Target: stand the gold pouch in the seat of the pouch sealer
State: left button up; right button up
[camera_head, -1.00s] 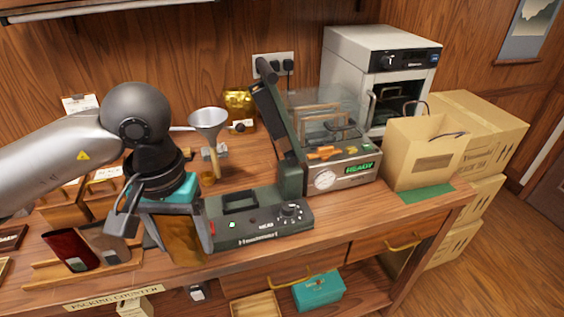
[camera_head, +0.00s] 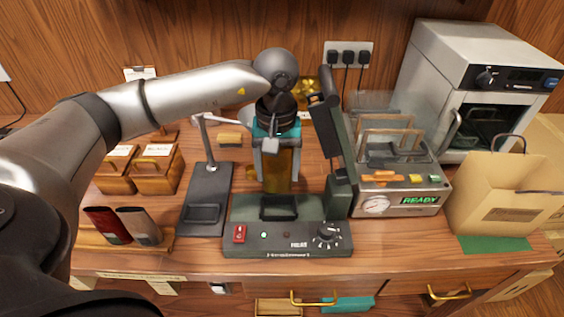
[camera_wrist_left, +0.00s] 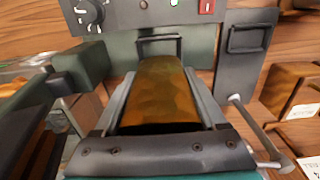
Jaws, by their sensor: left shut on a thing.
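The gold pouch (camera_head: 281,174) hangs upright below my left gripper (camera_head: 277,160), which is shut on it. The pouch also shows in the left wrist view (camera_wrist_left: 162,92), between the fingers. The pouch sealer (camera_head: 285,240) has a dark green base with a red switch and a dial, and its arm (camera_head: 336,150) stands raised. The seat (camera_head: 278,208) is a black frame at the back of the base. The pouch's lower end appears just behind and above the seat; I cannot tell whether they touch. My right gripper is not in view.
A grey stand (camera_head: 206,185) is left of the sealer. A vacuum machine (camera_head: 400,195) reading READY stands right, close to the raised arm. A red pouch (camera_head: 107,225) and a grey pouch (camera_head: 141,226) lean in a rack. A paper bag (camera_head: 505,205) is far right.

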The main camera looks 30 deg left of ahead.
aim_at(278, 190)
pick_arm(q)
jog(key=shift+s+f, duration=0.1)
jog(key=shift+f, duration=0.35)
jog(key=shift+f+b, duration=0.4)
notch_tip(278, 190, down, 2)
jog(key=shift+f+b, duration=0.25)
jog(key=shift+b, duration=0.55)
jog(key=shift+f+b, duration=0.85)
jog(key=shift+f, duration=0.1)
jog(key=shift+f+b, duration=0.85)
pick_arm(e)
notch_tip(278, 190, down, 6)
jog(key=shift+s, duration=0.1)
pick_arm(q)
jog(key=shift+f+b, duration=0.1)
jog(key=shift+b, duration=0.2)
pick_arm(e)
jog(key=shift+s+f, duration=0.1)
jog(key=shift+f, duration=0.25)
